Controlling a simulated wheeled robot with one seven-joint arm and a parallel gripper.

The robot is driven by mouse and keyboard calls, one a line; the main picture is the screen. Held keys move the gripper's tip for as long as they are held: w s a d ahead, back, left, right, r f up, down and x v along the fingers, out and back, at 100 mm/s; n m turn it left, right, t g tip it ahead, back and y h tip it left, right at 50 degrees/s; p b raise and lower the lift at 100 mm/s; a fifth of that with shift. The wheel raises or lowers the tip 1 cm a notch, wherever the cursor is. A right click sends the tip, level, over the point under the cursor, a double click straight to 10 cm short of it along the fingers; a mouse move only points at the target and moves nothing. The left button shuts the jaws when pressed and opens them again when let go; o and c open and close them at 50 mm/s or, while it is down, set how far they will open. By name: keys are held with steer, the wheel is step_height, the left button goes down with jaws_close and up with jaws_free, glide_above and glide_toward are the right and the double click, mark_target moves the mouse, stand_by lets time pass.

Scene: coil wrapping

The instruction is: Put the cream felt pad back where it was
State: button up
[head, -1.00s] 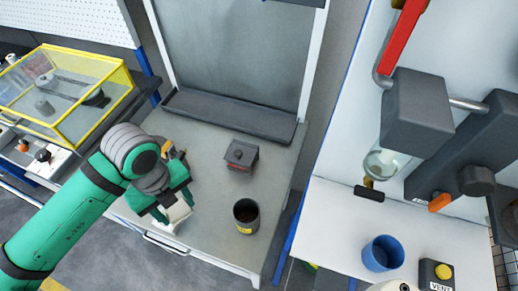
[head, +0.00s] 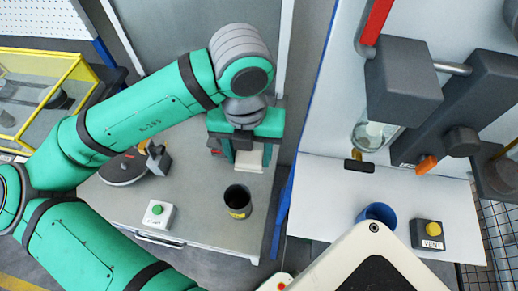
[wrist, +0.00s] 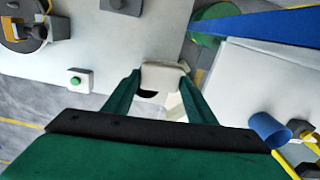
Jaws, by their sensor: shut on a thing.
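The cream felt pad (head: 249,160) is between the fingers of my gripper (head: 246,156), above the back right part of the grey worktable (head: 190,195). In the wrist view, the pad (wrist: 163,76) sits between the two green fingertips (wrist: 160,84), which are shut on it. A dark rounded patch and a pale shape show just below the pad there; I cannot tell what they are. Whether the pad touches anything beneath is not clear. The dark grey box seen earlier on this part of the table is now mostly hidden behind my gripper.
A dark open can (head: 237,202) stands just in front of my gripper. A green-button box (head: 158,214) and a round dark turntable (head: 122,168) are at the table's left. The white bench at right holds a blue cup (head: 377,214) and a VENT box (head: 427,234).

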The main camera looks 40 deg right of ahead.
mark_target(256, 165)
steer(key=shift+m, duration=0.4)
steer(key=f, duration=0.3)
steer(key=s+d+f, duration=0.1)
steer(key=shift+s+f, duration=0.1)
steer(key=shift+f, duration=0.1)
steer(key=shift+d+f, duration=0.15)
steer(key=shift+f, duration=0.1)
steer(key=w+d+f, duration=0.2)
steer(key=w, duration=0.1)
steer(key=w+d+f, duration=0.6)
steer(key=shift+w+f, duration=0.15)
steer(key=shift+w, duration=0.15)
steer(key=shift+w+d+f, duration=0.35)
steer(key=shift+f, duration=0.25)
steer(key=shift+w+d+f, duration=0.1)
steer(key=shift+f, duration=1.6)
steer(key=shift+f, duration=0.2)
steer(key=o, duration=0.8)
steer(key=shift+c, duration=0.2)
